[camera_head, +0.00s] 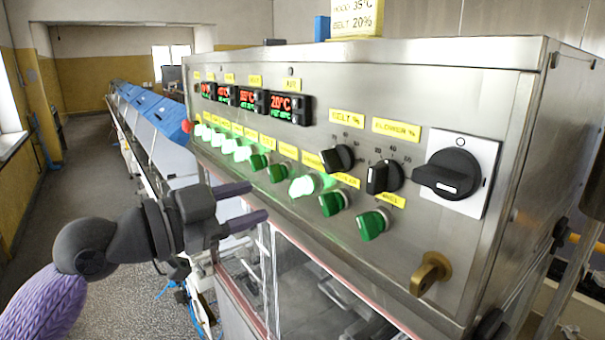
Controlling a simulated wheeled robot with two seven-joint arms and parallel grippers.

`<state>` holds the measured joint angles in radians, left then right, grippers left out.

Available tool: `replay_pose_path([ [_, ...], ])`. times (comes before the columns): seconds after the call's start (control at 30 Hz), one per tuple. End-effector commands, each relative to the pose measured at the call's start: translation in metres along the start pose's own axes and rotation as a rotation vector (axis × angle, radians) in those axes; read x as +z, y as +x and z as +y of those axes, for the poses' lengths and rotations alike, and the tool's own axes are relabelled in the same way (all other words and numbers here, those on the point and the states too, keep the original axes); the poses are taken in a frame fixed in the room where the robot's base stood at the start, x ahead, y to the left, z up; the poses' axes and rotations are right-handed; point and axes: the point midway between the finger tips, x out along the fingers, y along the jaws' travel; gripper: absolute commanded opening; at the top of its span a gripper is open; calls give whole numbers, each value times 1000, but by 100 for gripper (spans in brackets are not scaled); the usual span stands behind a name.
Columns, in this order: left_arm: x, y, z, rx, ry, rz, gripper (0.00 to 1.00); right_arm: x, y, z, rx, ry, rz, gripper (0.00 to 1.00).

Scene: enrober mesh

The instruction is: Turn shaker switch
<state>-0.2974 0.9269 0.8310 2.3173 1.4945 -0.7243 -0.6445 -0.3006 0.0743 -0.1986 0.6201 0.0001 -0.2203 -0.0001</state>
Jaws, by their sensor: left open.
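A row of green rotary switches (332,203) runs along the lower front of a steel control panel (420,90). Several toward the left are lit, as is one near the middle (303,186); others, including the rightmost (373,224), are dark. Their yellow labels are too small or covered to read, so I cannot tell which switch is the shaker's. My left gripper (258,200) is open and empty, its two purple-grey fingers pointing right toward the panel, just below and left of the lit middle switch. I cannot tell whether it touches anything. My right gripper is not in view.
Black knobs (338,158) labelled "BELT %" and "BLOWER %", a large black rotary switch (448,175) and a brass latch (430,273) stick out on the right. Red displays (291,109) sit above the switches. A clear-windowed enclosure (300,285) lies below; open floor (70,200) is at left.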

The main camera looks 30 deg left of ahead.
Motion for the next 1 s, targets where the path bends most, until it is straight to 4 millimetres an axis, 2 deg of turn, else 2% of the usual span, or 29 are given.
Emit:
replay_pose_path([
  [0.03, -5, 10, -3, 3, 0, 0, 53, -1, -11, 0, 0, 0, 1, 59],
  [0.1, -6, 27, -3, 2, 1, -1, 53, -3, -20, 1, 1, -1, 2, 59],
  [0.33, -3, 62, -4, -7, -6, 2, 53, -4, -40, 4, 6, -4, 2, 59],
  [0.5, -1, 73, -2, -4, -4, 0, 53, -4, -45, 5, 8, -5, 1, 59],
  [0.77, 1, 75, -1, -2, -4, -1, 53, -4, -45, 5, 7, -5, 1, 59],
  [0.8, 1, 75, -1, -2, -4, -1, 51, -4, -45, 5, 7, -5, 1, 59],
  [0.87, 1, 75, -1, -2, -4, -1, 38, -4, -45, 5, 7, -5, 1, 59],
  [1.0, 1, 75, -1, -2, -4, -1, 8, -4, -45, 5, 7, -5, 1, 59],
])
